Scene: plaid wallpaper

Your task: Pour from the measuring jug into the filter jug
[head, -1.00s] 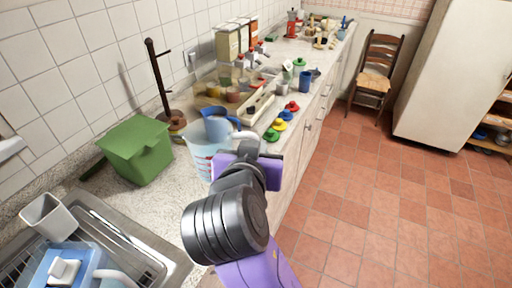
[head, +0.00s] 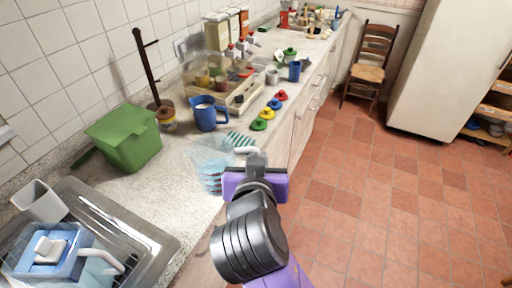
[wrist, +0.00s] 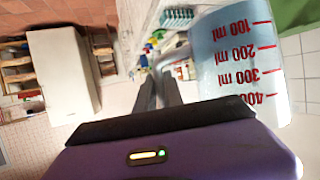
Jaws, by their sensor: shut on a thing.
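The measuring jug (head: 207,160) is clear with red marks and a white handle. My gripper (head: 250,163) is shut on its handle side and holds it over the front of the counter. In the wrist view, the jug (wrist: 240,55) shows red marks from 100 to 400 ml, close to my gripper (wrist: 168,95). The jug looks pale blue; I cannot tell how much is in it. The filter jug (head: 72,272), a blue box shape with a white lid and pale handle, stands at the sink at the lower left, apart from the measuring jug.
A green bin (head: 123,138) stands between the filter jug and a blue pitcher (head: 207,115). A striped teal item (head: 240,139) and colored lids (head: 259,124) lie on the counter. A white cup (head: 40,203) is by the sink (head: 145,225). Bare counter lies before the bin.

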